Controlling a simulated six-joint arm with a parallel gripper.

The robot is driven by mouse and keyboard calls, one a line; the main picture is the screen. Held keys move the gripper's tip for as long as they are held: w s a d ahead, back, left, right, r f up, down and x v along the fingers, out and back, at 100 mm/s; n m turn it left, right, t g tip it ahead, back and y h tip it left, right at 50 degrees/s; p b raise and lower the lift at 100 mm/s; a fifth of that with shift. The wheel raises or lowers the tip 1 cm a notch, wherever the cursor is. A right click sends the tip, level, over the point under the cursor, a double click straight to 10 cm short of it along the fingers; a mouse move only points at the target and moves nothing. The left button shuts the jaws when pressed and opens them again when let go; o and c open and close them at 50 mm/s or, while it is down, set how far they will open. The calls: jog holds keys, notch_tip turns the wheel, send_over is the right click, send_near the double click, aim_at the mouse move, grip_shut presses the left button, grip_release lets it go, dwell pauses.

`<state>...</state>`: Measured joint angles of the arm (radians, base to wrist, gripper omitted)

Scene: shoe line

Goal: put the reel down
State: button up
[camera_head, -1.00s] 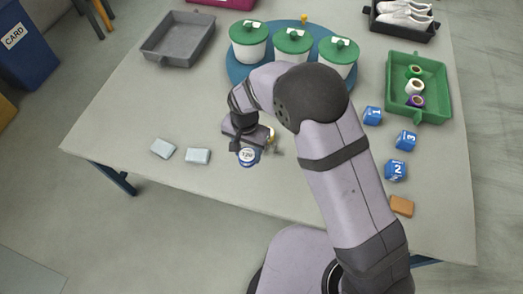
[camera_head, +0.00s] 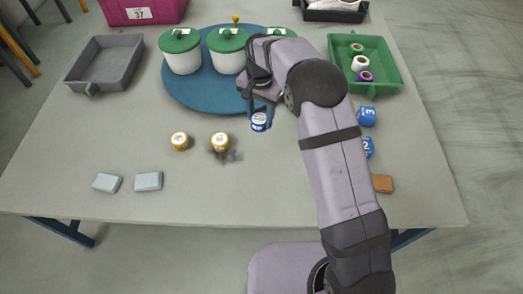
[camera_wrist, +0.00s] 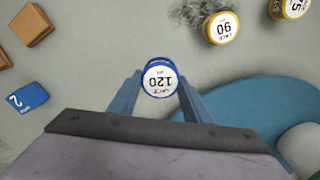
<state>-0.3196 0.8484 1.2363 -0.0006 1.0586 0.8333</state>
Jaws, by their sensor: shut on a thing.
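The reel (camera_head: 260,122) is blue with a white top and hangs between the two fingers of my gripper (camera_head: 262,113). In the wrist view the reel (camera_wrist: 160,78) reads "LACE 120" and appears upright, with a finger of my gripper (camera_wrist: 160,92) on each side. The gripper is shut on it. I cannot tell whether its underside touches the table. Two yellow reels stand to its left in the head view: one marked 90 (camera_head: 220,142) and one marked 75 (camera_head: 180,141). A dark fuzzy patch (camera_head: 223,155) lies by the 90 reel.
A blue round mat (camera_head: 195,97) with green-lidded white pots is behind. A grey tray (camera_head: 105,66) is back left, a green tray (camera_head: 385,83) with small reels back right. The front middle table is clear.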

aim_at(262, 124)
jog(key=shift+s+r+n, duration=0.25)
jog(key=shift+r+n, duration=0.55)
jog(key=shift+r, duration=0.4)
jog(key=shift+s+d+n, duration=0.15)
jog(key=shift+s+n, duration=0.3)
jog(key=shift+s, duration=0.05)
jog(key=shift+s+d+n, duration=0.15)
jog(key=shift+s+n, duration=0.3)
jog(key=shift+s, duration=0.05)
jog(key=shift+f, duration=5.05)
jog(key=shift+f, duration=0.1)
jog(key=o, duration=1.1)
jog(key=shift+c, duration=0.2)
notch_tip(262, 124, up, 12)
jog(key=shift+r, duration=0.15)
